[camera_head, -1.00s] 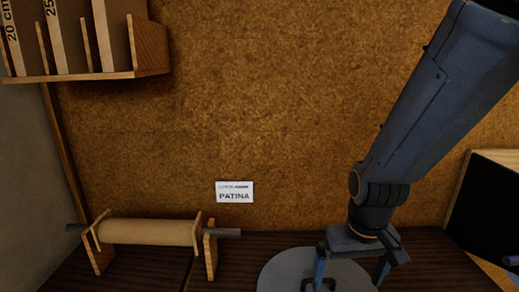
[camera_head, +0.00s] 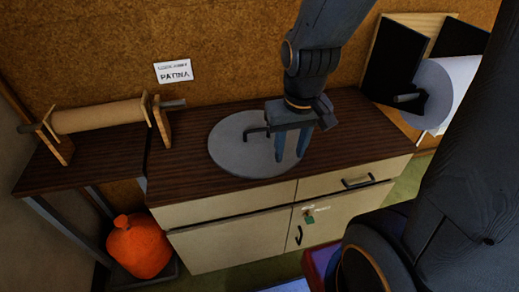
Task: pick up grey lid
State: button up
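The grey lid (camera_head: 228,155) is a flat round disc lying on the dark wooden top of a cabinet. Its dark bar handle (camera_head: 256,131) stands up near its middle. My gripper (camera_head: 292,155) points down over the right part of the lid. Its two blue fingers are apart, with nothing visible between them. The handle shows just left of the fingers, not between them. I cannot tell whether the fingertips touch the lid. The gripper hides part of the lid's right side.
A roll on wooden brackets (camera_head: 98,115) stands left on a dark shelf. A "PATINA" label (camera_head: 173,71) is on the cork wall. Dark panels and a white roll (camera_head: 459,80) are at right. An orange bag (camera_head: 139,246) sits below left. The cabinet top (camera_head: 183,178) is otherwise clear.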

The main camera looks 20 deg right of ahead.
aim_at(242, 144)
jog(key=u, duration=0.8)
jog(key=k, duration=0.85)
jog(key=z, duration=1.25)
jog(key=i, duration=1)
